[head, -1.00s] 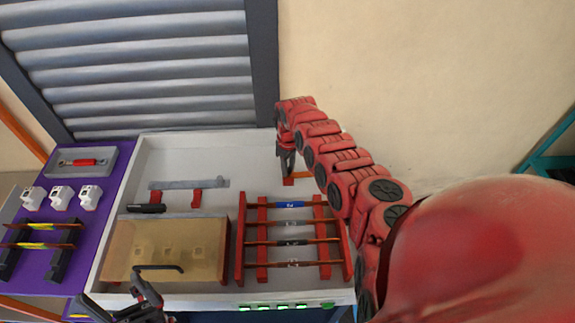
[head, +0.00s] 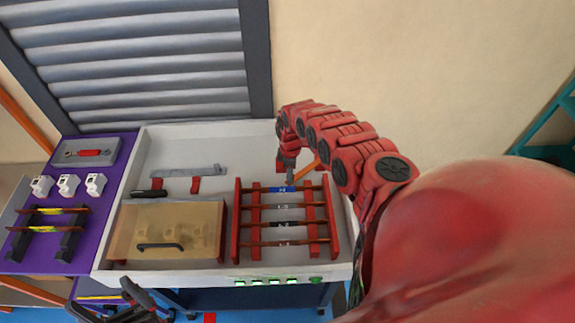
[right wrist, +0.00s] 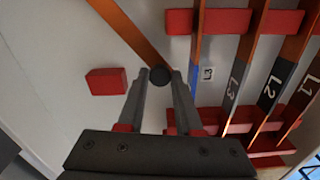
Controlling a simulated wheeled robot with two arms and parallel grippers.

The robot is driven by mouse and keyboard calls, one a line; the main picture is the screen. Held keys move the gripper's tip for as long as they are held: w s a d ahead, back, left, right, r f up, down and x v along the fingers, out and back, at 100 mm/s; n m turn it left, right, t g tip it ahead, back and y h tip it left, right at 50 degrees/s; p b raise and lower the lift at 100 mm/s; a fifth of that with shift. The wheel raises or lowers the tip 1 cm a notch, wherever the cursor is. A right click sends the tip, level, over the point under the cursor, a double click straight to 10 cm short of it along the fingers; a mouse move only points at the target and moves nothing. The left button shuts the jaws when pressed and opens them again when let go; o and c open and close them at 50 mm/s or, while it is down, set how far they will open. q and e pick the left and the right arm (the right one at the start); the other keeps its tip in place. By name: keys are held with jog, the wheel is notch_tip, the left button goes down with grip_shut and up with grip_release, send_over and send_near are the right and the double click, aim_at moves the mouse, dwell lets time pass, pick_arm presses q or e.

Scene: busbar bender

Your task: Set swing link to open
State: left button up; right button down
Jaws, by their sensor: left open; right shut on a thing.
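The swing link is a copper-orange bar (right wrist: 128,32) with a round black knob (right wrist: 160,77) at its near end in the right wrist view. My right gripper (right wrist: 160,74) is shut on this knob. The bar runs from the knob to the upper left. The knob sits between a red block (right wrist: 105,82) and the blue-marked busbar (right wrist: 195,80), apart from the block. In the head view my right gripper (head: 289,180) is just behind the busbar rack, and the bar (head: 308,168) shows partly behind my arm. My left gripper (head: 130,298) is open and empty at the lower left.
The red rack (head: 238,225) holds several labelled busbars. A tan translucent cover (head: 125,235) with a black handle lies to its left. A grey bar (head: 188,171) is behind it. A purple side table (head: 100,210) carries white parts and a small stand. Green-lit buttons (head: 273,282) line the front edge.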

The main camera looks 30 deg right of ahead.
jog(key=shift+s, duration=0.1)
dwell(0.3)
jog(key=c, duration=0.6)
grip_release()
jog(key=shift+d, duration=0.1)
jog(key=shift+r, duration=0.1)
notch_tip(320, 180, up, 17)
jog(key=shift+r+p, duration=0.1)
jog(key=shift+p, duration=0.55)
jog(key=shift+c, duration=0.2)
